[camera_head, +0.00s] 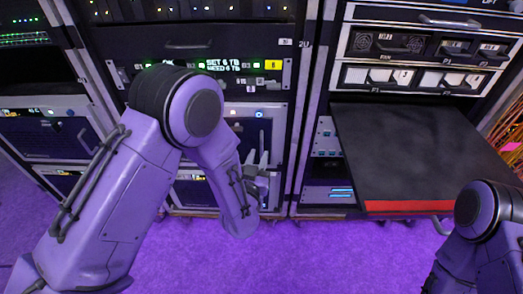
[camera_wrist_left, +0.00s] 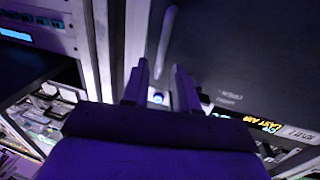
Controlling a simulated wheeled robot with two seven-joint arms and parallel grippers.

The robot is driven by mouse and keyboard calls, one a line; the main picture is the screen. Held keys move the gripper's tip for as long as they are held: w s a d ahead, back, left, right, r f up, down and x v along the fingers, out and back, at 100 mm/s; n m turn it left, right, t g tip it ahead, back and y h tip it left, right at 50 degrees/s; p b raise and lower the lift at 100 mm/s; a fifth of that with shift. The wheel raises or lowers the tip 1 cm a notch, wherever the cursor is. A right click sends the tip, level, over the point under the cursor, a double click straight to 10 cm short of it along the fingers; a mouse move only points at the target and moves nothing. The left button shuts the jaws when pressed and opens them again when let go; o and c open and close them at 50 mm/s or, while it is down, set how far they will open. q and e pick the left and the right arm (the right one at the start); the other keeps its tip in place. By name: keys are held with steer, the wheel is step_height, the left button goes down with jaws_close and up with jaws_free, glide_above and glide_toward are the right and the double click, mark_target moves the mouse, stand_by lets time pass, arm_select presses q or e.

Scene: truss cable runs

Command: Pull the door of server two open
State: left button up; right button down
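A dark server door (camera_head: 248,130) in a light frame sits low in the middle rack, partly hidden behind my left arm. I take it as server two's door, but no label confirms it. In the left wrist view the dark door panel (camera_wrist_left: 245,50) fills the upper right, with an upright bar handle (camera_wrist_left: 165,42) near its left edge. My left gripper (camera_head: 258,160) is in front of the door. The door looks shut. My right gripper is out of view.
A black shelf with a red front edge (camera_head: 405,206) juts out of the right rack. Rack posts (camera_head: 303,120) stand between the racks. Another server front (camera_head: 48,135) is at left. The purple carpet (camera_head: 300,260) is clear in front.

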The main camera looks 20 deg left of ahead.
mark_target(262, 148)
arm_select(q)
steer(key=w, duration=0.5)
steer(key=shift+w+a, duration=0.1)
steer(key=shift+a, duration=0.15)
jaws_close()
